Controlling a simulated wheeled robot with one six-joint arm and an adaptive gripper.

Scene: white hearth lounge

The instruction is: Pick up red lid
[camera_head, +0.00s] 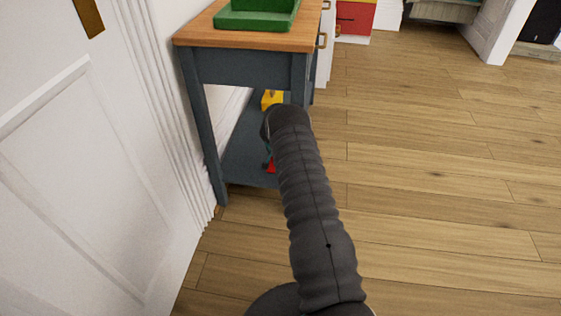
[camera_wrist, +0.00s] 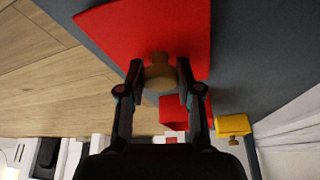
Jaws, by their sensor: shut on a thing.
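The red lid (camera_wrist: 165,28) is a flat red panel with a round wooden knob (camera_wrist: 160,73). My gripper (camera_wrist: 160,69) is shut on that knob, one finger on each side. The wrist view is upside down, and the lid lies against or close to the dark shelf surface; I cannot tell if it is lifted. In the head view a small red patch (camera_head: 271,166) shows beside my arm at the lower shelf, and my arm hides the gripper.
The blue-grey table has a lower shelf (camera_head: 245,170) and a wooden top (camera_head: 200,35) bearing a green tray (camera_head: 255,18). A white door (camera_head: 80,160) is left; wooden floor (camera_head: 440,150) is clear right.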

